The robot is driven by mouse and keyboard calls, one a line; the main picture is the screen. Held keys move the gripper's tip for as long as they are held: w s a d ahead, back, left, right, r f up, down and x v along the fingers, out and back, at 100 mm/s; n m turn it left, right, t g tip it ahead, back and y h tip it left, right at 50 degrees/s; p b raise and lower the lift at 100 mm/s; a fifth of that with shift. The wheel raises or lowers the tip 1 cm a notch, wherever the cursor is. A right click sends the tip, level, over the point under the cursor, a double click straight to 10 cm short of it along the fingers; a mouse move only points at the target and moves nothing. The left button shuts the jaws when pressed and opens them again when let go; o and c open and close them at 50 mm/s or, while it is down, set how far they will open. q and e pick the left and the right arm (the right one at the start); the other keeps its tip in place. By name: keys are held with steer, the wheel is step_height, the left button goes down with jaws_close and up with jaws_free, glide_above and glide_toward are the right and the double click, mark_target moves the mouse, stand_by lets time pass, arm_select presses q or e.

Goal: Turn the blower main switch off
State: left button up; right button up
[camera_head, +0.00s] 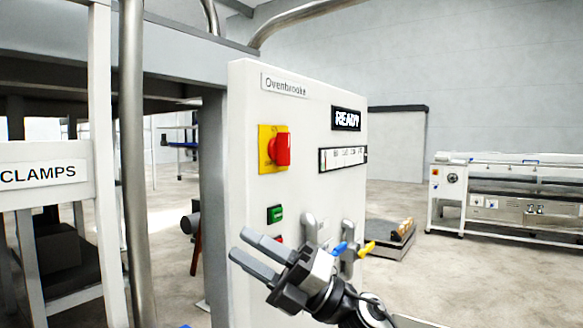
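A red rotary switch (281,150) sits on a yellow plate at the upper left of the white control panel (309,200). It carries no readable label, and I cannot tell its on or off position. My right gripper (238,244) is low in front of the panel, below the switch and apart from it. Its two grey fingers point left with a gap between them, and nothing is held. A green button (275,214) is on the panel just above the gripper. A red button below it is partly hidden by the gripper. My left gripper is not in view.
A metal post (135,180) and a CLAMPS sign (40,173) stand left. A white machine (510,195) is far right. Open floor lies between.

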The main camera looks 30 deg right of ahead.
step_height(320, 180, up, 5)
steer(key=d+n+g, duration=0.1)
steer(key=n+g, duration=0.2)
steer(key=n, duration=0.4)
steer(key=t+h+b, duration=0.3)
steer(key=t+h, duration=0.2)
steer(key=h, duration=0.7)
glide_toward(289, 134)
arm_select(q)
steer(key=p, duration=0.3)
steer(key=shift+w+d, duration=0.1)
arm_select(e)
steer(key=x, duration=0.8)
steer(key=shift+w+a, duration=0.2)
steer(key=shift+w, duration=0.05)
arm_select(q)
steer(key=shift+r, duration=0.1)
arm_select(e)
jaws_close()
